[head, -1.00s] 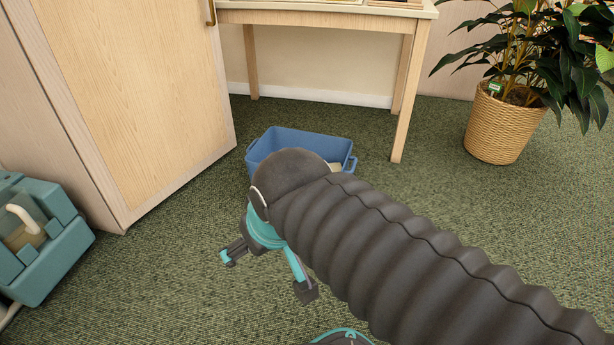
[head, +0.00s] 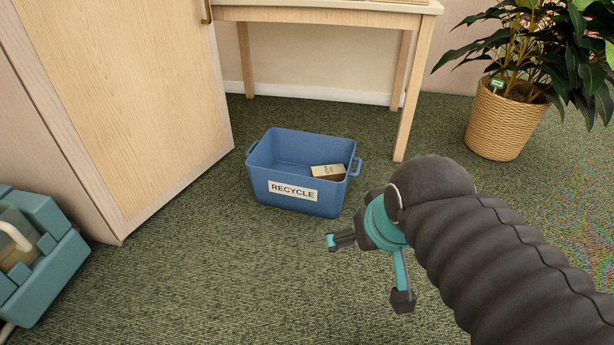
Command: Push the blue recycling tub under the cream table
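The blue recycling tub (head: 327,200) stands upright on the carpet, with a white RECYCLE label on its near side and handles at its ends. A small tan box (head: 328,172) lies inside it. The tub is in front of the cream table (head: 330,15), near the front edge, with open floor beneath the tabletop behind it. My gripper (head: 367,270) is to the right of and nearer than the tub, low over the carpet and apart from it. Its fingers are spread wide with nothing between them.
A wooden cabinet (head: 125,90) stands left of the table. The table's front right leg (head: 413,95) is close to the tub's right side. A potted plant in a woven basket (head: 503,122) stands at the right. A teal case (head: 40,260) is at the lower left. Carpet in front is clear.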

